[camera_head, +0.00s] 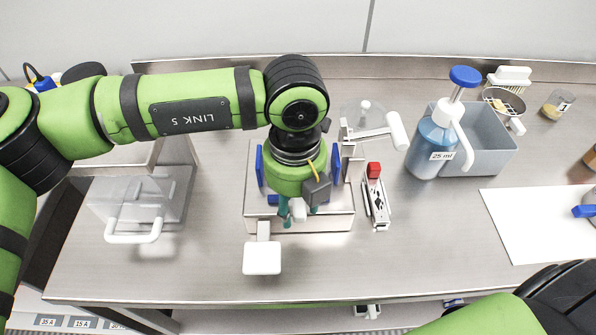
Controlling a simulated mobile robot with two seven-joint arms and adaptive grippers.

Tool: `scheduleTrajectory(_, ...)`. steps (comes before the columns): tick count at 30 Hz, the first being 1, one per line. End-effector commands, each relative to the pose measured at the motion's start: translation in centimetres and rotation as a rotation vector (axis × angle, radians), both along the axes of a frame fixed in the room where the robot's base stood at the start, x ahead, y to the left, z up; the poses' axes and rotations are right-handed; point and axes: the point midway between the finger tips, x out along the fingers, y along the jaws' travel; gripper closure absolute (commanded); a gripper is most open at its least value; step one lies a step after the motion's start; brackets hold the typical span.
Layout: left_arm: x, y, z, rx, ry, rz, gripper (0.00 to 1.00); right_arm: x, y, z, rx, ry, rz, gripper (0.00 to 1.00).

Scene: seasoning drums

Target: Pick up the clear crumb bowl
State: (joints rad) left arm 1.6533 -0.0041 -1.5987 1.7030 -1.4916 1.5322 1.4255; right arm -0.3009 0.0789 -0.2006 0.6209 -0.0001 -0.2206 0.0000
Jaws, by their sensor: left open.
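Which thing is the clear crumb bowl is not certain. A small clear cup with yellowish contents and a label (557,104) stands at the back right. A clear box-like vessel with a white handle (128,204) stands at the left. My left gripper (298,212) points down over a steel unit with blue side plates (320,219) in the middle, well away from both. It is open; its fingertips are small and partly hidden by its own body. A white piece shows by the fingertips; I cannot tell whether they touch it.
A blue pump bottle marked 25 ml (431,143) and a grey bin (487,148) stand at the right. A strainer with crumbs (506,102) is behind. A red-topped metal tool (376,198) lies beside the steel unit. A white sheet (540,222) lies front right.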

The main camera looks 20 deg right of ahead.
Motion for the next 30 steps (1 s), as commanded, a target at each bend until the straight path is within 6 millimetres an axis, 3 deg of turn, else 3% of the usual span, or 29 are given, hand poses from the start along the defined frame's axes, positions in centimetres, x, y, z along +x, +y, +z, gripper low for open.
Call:
scheduleTrajectory(8, 0.0, 0.0, -0.5, -0.001, -0.002, -0.002, 0.55, 0.9, 0.1, 0.1, 0.002, -0.015, 0.000, 0.60)
scheduleTrajectory(12, 0.0, 0.0, -0.5, 0.000, -0.001, -0.002, 1.00, 0.6, 0.0, 0.1, 0.001, -0.010, 0.000, 0.60)
scheduleTrajectory(23, 0.0, 0.0, -0.4, -0.001, -0.002, -0.002, 1.00, -0.1, 0.0, 0.0, -0.001, 0.003, 0.000, 0.60)
scheduleTrajectory(30, 0.1, -0.1, 1.1, -0.002, -0.005, -0.001, 1.00, -0.1, 0.0, -0.3, -0.001, 0.003, -0.001, 0.60)
